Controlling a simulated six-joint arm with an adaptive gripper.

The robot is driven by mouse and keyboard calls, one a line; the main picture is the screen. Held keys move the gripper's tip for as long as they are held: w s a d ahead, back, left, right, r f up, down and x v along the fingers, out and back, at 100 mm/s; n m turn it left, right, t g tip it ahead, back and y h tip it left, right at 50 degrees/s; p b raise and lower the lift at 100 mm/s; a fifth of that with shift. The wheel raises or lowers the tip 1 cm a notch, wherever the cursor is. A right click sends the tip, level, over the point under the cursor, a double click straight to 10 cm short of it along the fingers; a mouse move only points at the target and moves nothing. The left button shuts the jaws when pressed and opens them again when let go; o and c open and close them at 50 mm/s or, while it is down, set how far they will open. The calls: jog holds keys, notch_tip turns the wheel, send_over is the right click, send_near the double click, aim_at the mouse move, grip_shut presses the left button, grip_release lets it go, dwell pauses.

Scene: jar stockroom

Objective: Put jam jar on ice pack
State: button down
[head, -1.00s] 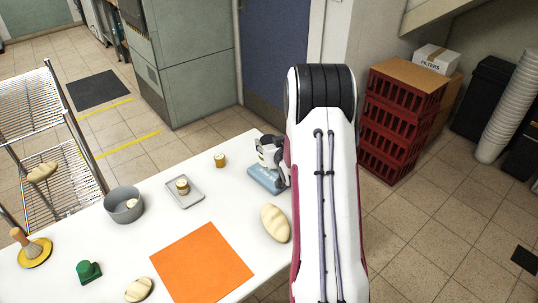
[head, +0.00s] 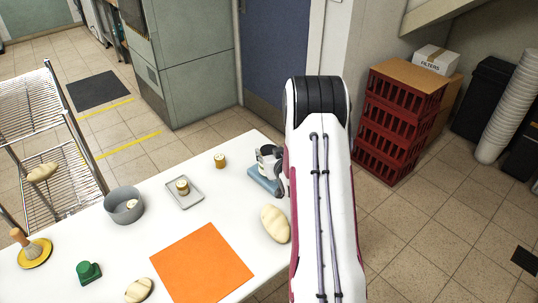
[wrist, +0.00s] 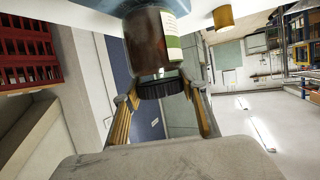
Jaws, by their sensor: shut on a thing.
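The jam jar (wrist: 150,42) is brown with a pale label and a dark lid. It appears upside down in the wrist view, its lid between the fingers. My gripper (wrist: 162,98) is shut on it around the lid. In the head view the jar (head: 266,155) shows its label just above the pale blue ice pack (head: 262,183), and my gripper (head: 281,168) is partly hidden by my arm. The ice pack lies flat near the table's far right edge. The jar's base is over it; I cannot tell for certain whether they touch.
A small jar (head: 220,160) stands left of the ice pack, and another (head: 182,185) is on a grey tray (head: 196,201). A bread loaf (head: 274,223) lies in front. An orange mat (head: 202,265) and a grey bowl (head: 122,209) are further left.

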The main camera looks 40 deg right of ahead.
jog(key=shift+f, duration=0.4)
jog(key=shift+f, duration=0.1)
jog(key=c, duration=1.2)
grip_release()
jog(key=shift+f, duration=0.1)
jog(key=v, duration=1.2)
jog(key=shift+w+a+r, duration=0.1)
jog(key=shift+a+r, duration=0.05)
jog(key=shift+r, duration=0.1)
